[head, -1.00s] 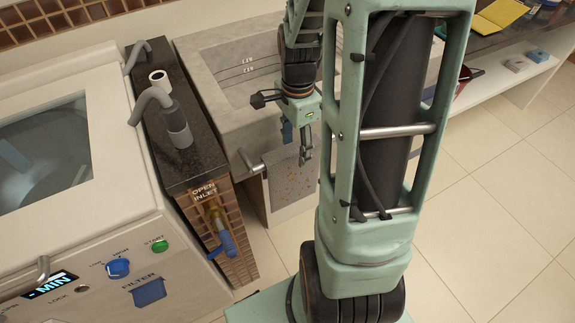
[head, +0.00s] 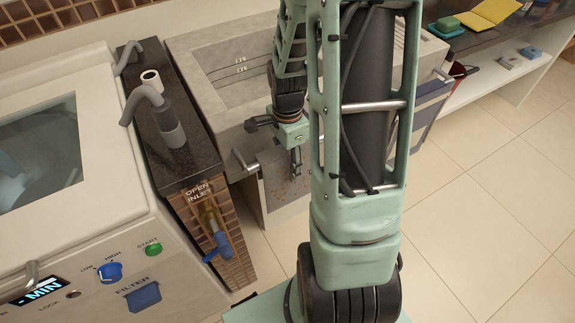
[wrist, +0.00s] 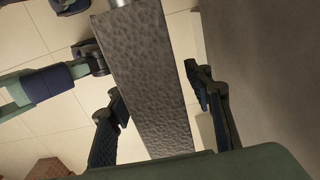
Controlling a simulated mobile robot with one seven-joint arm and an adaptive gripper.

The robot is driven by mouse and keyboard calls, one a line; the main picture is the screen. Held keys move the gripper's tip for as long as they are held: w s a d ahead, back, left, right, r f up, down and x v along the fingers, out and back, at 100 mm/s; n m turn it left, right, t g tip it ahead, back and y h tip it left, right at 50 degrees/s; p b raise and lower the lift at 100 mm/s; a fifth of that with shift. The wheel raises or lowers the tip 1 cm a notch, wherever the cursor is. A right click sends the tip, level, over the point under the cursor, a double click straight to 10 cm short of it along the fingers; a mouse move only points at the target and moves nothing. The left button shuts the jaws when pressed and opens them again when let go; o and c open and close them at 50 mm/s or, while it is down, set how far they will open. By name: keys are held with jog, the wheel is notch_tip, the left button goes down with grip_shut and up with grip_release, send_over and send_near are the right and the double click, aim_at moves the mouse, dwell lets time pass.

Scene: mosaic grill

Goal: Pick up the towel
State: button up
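The towel (head: 273,178), grey with small orange specks, hangs from a metal rail on the front of the stone sink. In the wrist view the towel (wrist: 150,75) is a long, dark grey, textured strip below the metal rail. My gripper (head: 296,168) is in front of the sink at the towel's right part. In the wrist view my gripper (wrist: 154,88) is open, with one finger on each side of the strip and visible gaps beside it. Its contact with the cloth cannot be told. My arm hides part of the sink front.
The stone sink (head: 200,62) stands behind the towel. A dark counter with a grey tap (head: 165,115) and a blue-handled inlet valve (head: 217,240) is to the left. A blue-grey cloth (head: 428,100) hangs at the right. The tiled floor at right is clear.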

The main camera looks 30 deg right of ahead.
jog(key=c, duration=1)
jog(key=shift+c, duration=0.2)
notch_tip(320, 180, up, 28)
jog(key=p, duration=0.4)
jog(key=shift+p, duration=0.3)
